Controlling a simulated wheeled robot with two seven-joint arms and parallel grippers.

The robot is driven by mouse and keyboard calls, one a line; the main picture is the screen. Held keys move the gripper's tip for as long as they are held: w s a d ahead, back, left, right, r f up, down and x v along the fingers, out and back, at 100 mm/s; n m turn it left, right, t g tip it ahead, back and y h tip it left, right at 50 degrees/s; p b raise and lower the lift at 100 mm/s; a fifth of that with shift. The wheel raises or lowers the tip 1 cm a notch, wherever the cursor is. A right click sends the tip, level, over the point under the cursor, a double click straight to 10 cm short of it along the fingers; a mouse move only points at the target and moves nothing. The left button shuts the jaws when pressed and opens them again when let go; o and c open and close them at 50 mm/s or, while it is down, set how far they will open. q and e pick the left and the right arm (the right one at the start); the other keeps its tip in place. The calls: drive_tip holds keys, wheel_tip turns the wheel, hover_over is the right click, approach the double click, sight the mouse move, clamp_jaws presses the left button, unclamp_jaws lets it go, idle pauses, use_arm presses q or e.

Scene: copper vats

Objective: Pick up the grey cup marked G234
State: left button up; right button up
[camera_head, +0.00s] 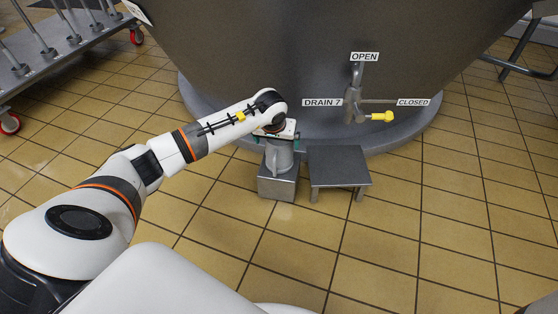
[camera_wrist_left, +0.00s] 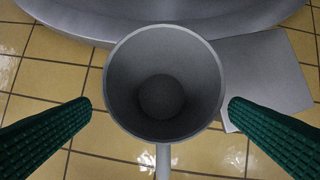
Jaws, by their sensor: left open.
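A grey cup (camera_head: 279,160) stands upright on a small grey metal block in front of the big vat. In the left wrist view I look down into the round mouth of the cup (camera_wrist_left: 164,85), which is empty, and its handle points toward the bottom of the picture. My left gripper (camera_head: 278,140) is over the cup. Its two green fingers are open, one on each side of the cup, with gaps between them and the rim in the left wrist view. The marking G234 cannot be seen. My right gripper is not in view.
The block (camera_head: 277,188) stands beside a low metal stool (camera_head: 340,168). Behind them is the vat (camera_head: 315,60) on its round grey base (camera_head: 200,105), with a DRAIN 7 valve (camera_head: 353,105) and yellow-tipped handle. A wheeled rack (camera_head: 60,45) is at upper left. Tiled floor in front is clear.

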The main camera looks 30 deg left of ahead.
sight(279, 144)
use_arm(q)
drive_tip(key=b+x, duration=0.2)
drive_tip(key=w+b+x, duration=0.1)
drive_tip(key=b+x, duration=0.1)
drive_tip(key=shift+b, duration=0.3)
drive_tip(key=shift+w+a+f+b, duration=0.1)
drive_tip(key=shift+w+f+b, duration=0.1)
drive_tip(key=shift+f+b, duration=0.2)
